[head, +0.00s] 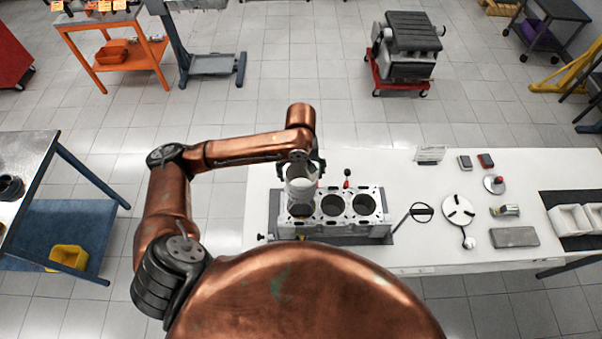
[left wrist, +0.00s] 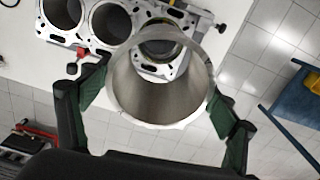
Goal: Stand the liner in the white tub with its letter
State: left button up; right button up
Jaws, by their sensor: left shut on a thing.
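The liner (head: 301,186) is a pale metal sleeve held upright above the left bore of the engine block (head: 347,229). In the left wrist view the liner (left wrist: 158,90) is a wide open cylinder, with the block (left wrist: 122,50) beyond it. My left gripper (head: 302,166) is shut on the liner, its green finger pads (left wrist: 155,103) on either side of the wall. I cannot tell whether the liner's lower end touches the block. White tubs (head: 570,221) stand at the bench's right end; no letter can be read on them. My right gripper is not in view.
The white bench (head: 430,256) also holds a round plate (head: 459,210), a grey slab (head: 515,237), a ring-ended tool (head: 421,212) and a small sign (head: 430,154). A blue-shelved side table (head: 60,240) stands at the left.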

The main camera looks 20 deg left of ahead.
pick_arm(q)
notch_tip(320, 180, up, 7)
jog(key=p, duration=0.2)
dwell(1.2)
jog(key=shift+r, duration=0.1)
